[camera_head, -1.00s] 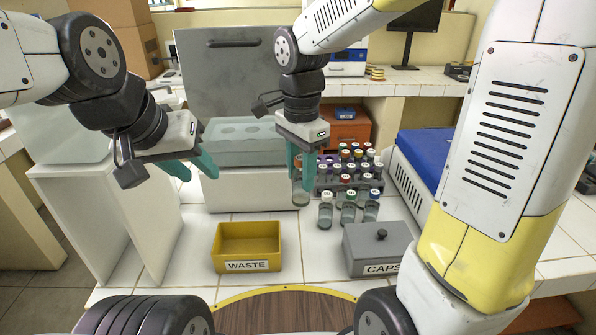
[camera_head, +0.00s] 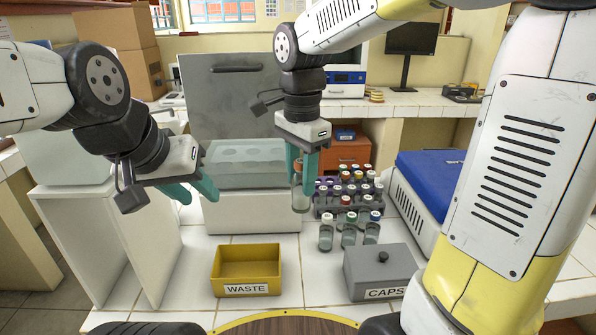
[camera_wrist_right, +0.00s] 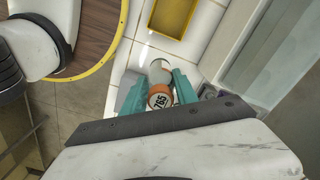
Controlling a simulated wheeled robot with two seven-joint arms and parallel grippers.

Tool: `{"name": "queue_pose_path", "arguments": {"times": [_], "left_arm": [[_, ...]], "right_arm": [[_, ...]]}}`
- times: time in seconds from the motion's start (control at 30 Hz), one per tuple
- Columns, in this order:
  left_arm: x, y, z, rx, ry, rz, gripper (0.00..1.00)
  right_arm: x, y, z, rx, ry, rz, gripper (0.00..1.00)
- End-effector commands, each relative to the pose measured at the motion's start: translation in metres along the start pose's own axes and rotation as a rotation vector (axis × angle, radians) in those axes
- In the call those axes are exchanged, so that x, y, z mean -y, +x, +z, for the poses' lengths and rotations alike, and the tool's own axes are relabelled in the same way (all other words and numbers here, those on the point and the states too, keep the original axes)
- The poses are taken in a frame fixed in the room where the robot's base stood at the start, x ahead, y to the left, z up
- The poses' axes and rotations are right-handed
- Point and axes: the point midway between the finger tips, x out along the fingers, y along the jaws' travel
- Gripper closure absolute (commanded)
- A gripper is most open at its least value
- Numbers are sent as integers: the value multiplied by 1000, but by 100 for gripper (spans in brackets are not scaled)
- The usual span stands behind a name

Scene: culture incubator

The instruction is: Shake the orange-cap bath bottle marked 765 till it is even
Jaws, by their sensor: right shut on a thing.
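The orange-cap bottle marked 765 (camera_wrist_right: 160,98) is between the teal fingers of my right gripper (camera_wrist_right: 157,92) in the right wrist view. In the head view my right gripper (camera_head: 302,172) is shut on this bottle (camera_head: 300,196) and holds it upright in front of the white bath (camera_head: 250,213). The bottle's lower body is clear glass; its contents are too small to judge. My left gripper (camera_head: 192,190) is at the left with its teal fingers apart, empty, beside the bath.
A rack of capped tubes (camera_head: 347,205) stands right of the held bottle, with 3 bottles (camera_head: 349,232) in front. A yellow WASTE bin (camera_head: 246,270) and a grey CAPS box (camera_head: 378,272) stand nearer. A blue-lidded machine (camera_head: 440,175) is at the right.

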Motion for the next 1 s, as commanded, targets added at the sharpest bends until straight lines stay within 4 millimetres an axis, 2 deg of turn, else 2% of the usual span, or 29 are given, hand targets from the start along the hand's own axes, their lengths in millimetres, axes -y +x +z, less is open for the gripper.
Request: {"name": "queue_pose_path", "arguments": {"times": [0.03, 0.07, 0.1, 0.17, 0.2, 0.23, 0.27, 0.3, 0.33, 0.37, 0.4, 0.5, 0.53, 0.57, 0.63, 0.67, 0.7, 1.0], "left_arm": [[0, 0, 0, 1, 0, 0, 64], [0, 0, 0, 1, 0, 0, 64], [0, 0, 0, 2, 0, 0, 64], [0, 0, 0, 2, 0, 0, 64], [0, 0, 0, 2, 0, 0, 64], [0, 0, 0, 1, 0, 0, 64], [0, 0, 0, 0, 0, 0, 64], [0, 0, 0, 1, 0, 0, 64], [0, 0, 0, 1, 0, 0, 64], [0, 0, 0, 1, 0, 0, 64], [0, 0, 0, 2, 0, 0, 64], [0, 0, 0, 2, 0, 0, 64], [0, 0, 0, 1, 0, 0, 64], [0, 0, 0, 1, 0, 0, 64], [0, 0, 0, 1, 0, 0, 64], [0, 0, 0, 1, 0, 0, 64], [0, 0, 0, 1, 0, 0, 64], [0, 0, 0, 1, 0, 0, 64]], "right_arm": [[-4, 33, 0, 6, 0, 21, 100], [-3, 37, 0, 4, 1, 14, 100], [1, 21, 0, 0, 2, -2, 100], [2, -26, -1, -3, 2, -14, 100], [2, -41, 0, -1, 2, -6, 100], [0, -41, 0, 1, 2, 1, 100], [-2, -26, 0, 4, 1, 12, 100], [-5, 6, 0, 6, 0, 24, 100], [-5, 25, 1, 6, -1, 23, 100], [-4, 35, 0, 6, 0, 20, 100], [-1, 32, 0, 2, 2, 7, 100], [2, -35, -1, -2, 2, -10, 100], [1, -42, 0, 0, 2, -4, 100], [0, -38, 0, 2, 2, 5, 100], [-5, 14, 0, 6, -1, 26, 100], [-5, 30, 1, 6, 0, 24, 100], [-3, 37, 0, 4, 1, 14, 100], [-1, 33, 0, 2, 1, 6, 100]]}}
